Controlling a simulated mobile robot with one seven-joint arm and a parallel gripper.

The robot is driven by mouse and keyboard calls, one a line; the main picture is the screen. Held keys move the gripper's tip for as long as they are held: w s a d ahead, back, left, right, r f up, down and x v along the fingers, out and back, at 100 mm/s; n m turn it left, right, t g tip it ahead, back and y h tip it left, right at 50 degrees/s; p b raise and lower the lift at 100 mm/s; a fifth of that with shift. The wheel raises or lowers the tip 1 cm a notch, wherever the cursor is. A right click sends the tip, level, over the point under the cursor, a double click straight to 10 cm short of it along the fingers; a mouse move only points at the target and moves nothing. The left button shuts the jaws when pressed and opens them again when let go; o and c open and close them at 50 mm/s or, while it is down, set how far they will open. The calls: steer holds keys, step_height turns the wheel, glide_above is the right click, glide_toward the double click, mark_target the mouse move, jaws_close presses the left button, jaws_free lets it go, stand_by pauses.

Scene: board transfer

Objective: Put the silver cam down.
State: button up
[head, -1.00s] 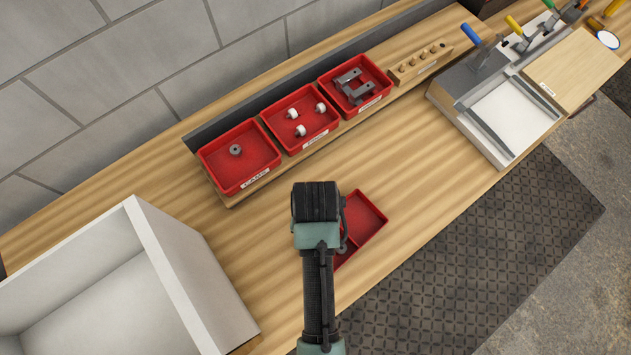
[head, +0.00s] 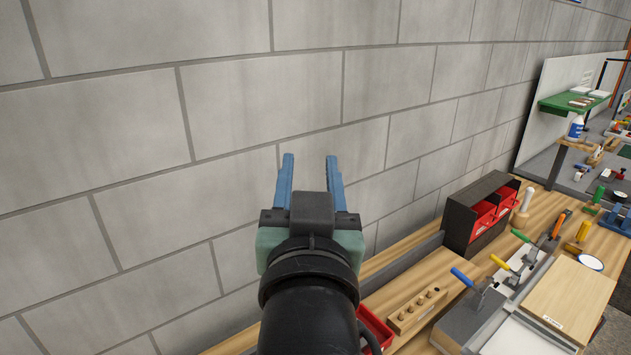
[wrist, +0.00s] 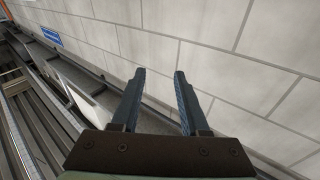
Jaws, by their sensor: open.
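My gripper (head: 310,165) is raised in front of the grey block wall, its two blue fingers apart with nothing between them. In the wrist view my gripper (wrist: 161,75) also shows open and empty, with wall beyond the fingertips. No silver cam shows in either view now. The part of the bench where the cam tray stood in the earlier head frame is out of view or hidden behind my arm.
A red tray (head: 376,328) shows partly beside my arm. A wooden peg block (head: 417,309), a fixture with a blue-handled clamp (head: 466,279) and a dark rack of red bins (head: 478,220) stand on the bench at right. The wall (head: 150,120) is behind my gripper.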

steer(key=s+r+t, duration=0.4)
steer(key=s+r, duration=0.2)
steer(key=r, duration=0.3)
steer(key=s+r+t, duration=0.3)
steer(key=s+r, duration=0.2)
steer(key=r, duration=0.5)
steer(key=shift+s+d+r+n+t, duration=0.25)
steer(key=shift+s+n+t, duration=0.1)
steer(key=shift+n+t, duration=0.05)
